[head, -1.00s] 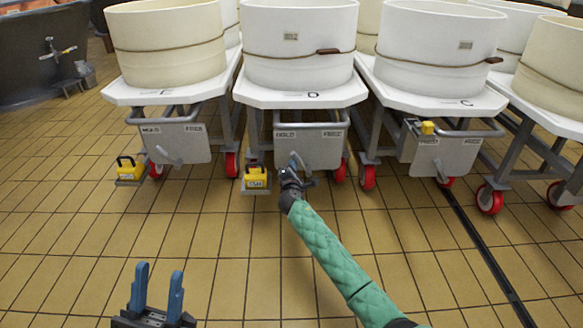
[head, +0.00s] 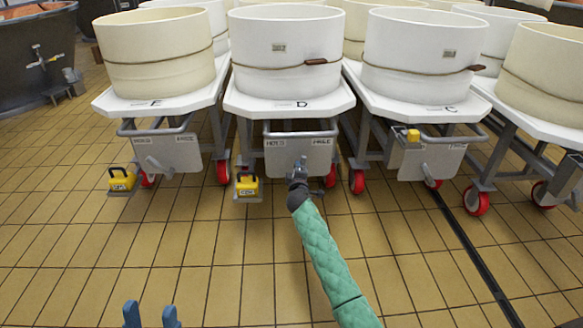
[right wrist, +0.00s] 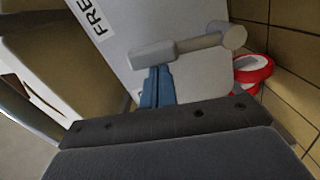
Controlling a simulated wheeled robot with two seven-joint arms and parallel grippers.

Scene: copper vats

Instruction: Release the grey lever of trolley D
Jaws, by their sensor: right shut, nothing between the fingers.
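Trolley D (head: 330,103) stands in the middle of the head view, with a grey plate (head: 283,166) labelled HOLD at left and FREE at right. Its grey lever (right wrist: 175,48) crosses the upper middle of the right wrist view, running from a round pivot at right to a blocky handle at left. My right gripper (head: 299,165) is in front of the plate. In the right wrist view its blue fingers (right wrist: 157,86) are together, empty, with their tips right at the handle; I cannot tell whether they touch. My left gripper (head: 151,316) is open and empty at the bottom edge.
Trolleys E (head: 110,104) and C (head: 475,108) flank trolley D, each with a vat on top. A yellow block (head: 246,185) stands at D's lower left, and another (head: 121,180) at E's. Red wheels (head: 357,181) stand at D's right. The tiled floor in front is clear.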

